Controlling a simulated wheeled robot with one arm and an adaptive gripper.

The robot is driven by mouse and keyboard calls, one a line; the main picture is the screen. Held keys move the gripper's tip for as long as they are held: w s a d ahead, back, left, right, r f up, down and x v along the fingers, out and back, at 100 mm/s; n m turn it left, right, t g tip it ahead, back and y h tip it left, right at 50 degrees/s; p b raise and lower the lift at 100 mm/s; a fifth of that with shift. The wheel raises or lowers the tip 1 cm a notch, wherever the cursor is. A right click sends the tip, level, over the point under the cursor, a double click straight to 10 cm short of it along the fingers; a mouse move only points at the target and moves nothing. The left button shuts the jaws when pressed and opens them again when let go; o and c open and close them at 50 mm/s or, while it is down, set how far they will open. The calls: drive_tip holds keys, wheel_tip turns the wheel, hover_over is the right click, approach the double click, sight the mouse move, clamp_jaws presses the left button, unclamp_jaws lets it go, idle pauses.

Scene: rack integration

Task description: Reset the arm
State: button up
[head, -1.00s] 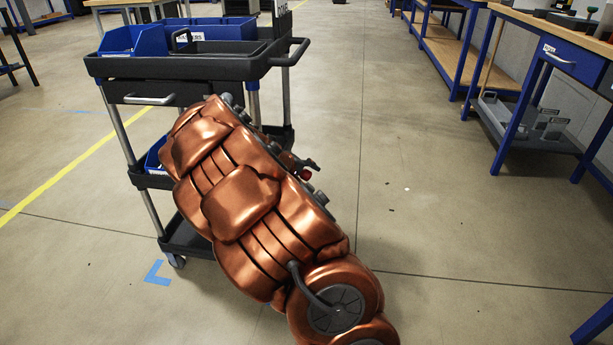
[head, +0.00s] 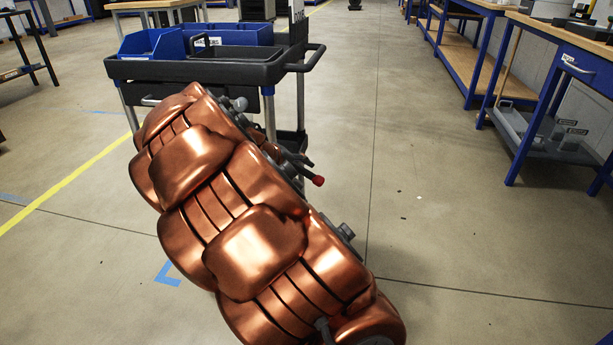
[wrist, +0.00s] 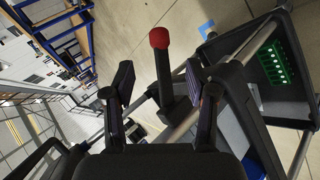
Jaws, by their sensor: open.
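My copper-coloured arm (head: 215,190) is folded across the middle of the head view, in front of a black cart. My gripper (head: 303,167) shows only small at its far side, partly hidden by the arm. In the wrist view its two dark fingers (wrist: 160,85) are spread apart. A black rod with a red tip (wrist: 159,38) stands between them; it also shows in the head view. I cannot tell whether the rod is part of my gripper. No other thing shows between the fingers.
The black cart (head: 180,70) carries blue bins (head: 235,32) and stands close behind my arm. In the wrist view a green part (wrist: 272,65) lies on a cart tray. Blue-legged workbenches (head: 560,50) line the right. The floor (head: 420,220) between cart and benches is clear.

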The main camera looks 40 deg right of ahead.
drive_tip(key=shift+a+r, duration=0.3)
drive_tip(key=shift+r, duration=0.1)
idle(0.3)
drive_tip(key=s+a+r+n+g+y+p, duration=0.1)
drive_tip(key=s+a+r+y+p, duration=0.3)
drive_tip(key=s+a+r+p, duration=1)
drive_tip(key=s+a+r+g+y+p, duration=0.1)
drive_tip(key=s+a+r+y+p, duration=0.4)
drive_tip(key=s+a+r+p, duration=0.9)
wheel_tip(320, 180, up, 6)
drive_tip(key=s+p, duration=0.1)
drive_tip(key=p, duration=0.9)
drive_tip(key=shift+s+a+n+y, duration=0.25)
drive_tip(key=shift+s+n+y, duration=0.05)
drive_tip(key=shift+s+n, duration=0.1)
